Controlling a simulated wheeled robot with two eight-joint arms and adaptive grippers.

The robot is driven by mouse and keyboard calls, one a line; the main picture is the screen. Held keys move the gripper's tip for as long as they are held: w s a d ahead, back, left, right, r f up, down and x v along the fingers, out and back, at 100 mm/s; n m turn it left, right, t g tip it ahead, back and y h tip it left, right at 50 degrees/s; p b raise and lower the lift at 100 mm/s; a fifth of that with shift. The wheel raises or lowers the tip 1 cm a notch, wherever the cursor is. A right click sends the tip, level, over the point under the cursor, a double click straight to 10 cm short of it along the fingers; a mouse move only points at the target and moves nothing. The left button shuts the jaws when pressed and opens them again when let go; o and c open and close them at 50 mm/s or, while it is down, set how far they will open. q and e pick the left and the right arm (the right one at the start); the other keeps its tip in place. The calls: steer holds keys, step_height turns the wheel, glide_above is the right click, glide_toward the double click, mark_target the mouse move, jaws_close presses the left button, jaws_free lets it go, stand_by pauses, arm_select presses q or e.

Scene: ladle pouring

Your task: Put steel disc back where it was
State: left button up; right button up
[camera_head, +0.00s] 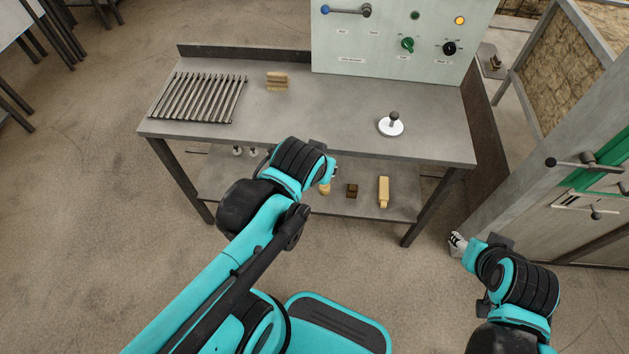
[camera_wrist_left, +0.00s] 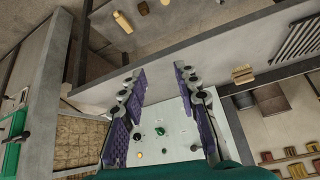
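A pale round disc with a dark knob (camera_head: 391,125) lies flat on the right part of the grey workbench (camera_head: 330,118); it is the only disc I can make out. It cannot be made out in the left wrist view. My left gripper (camera_wrist_left: 158,72) is open, with nothing between its purple-padded fingers. In the head view it is mostly hidden behind my wrist at the bench's front edge, left of the disc and apart from it. My right gripper (camera_head: 457,243) is low at the right, away from the bench; its fingers are too small to read.
A control panel (camera_head: 395,40) rises at the back. The lower shelf holds a yellow block (camera_head: 384,191) and a brown block (camera_head: 352,190). The bench middle is clear.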

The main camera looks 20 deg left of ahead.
arm_select(q)
steer(key=shift+m+h, duration=0.4)
steer(key=shift+h, duration=0.1)
steer(key=s, duration=0.4)
steer(key=shift+s+d+f, duration=0.1)
steer(key=shift+d+f, duration=0.15)
steer(key=shift+f, duration=0.15)
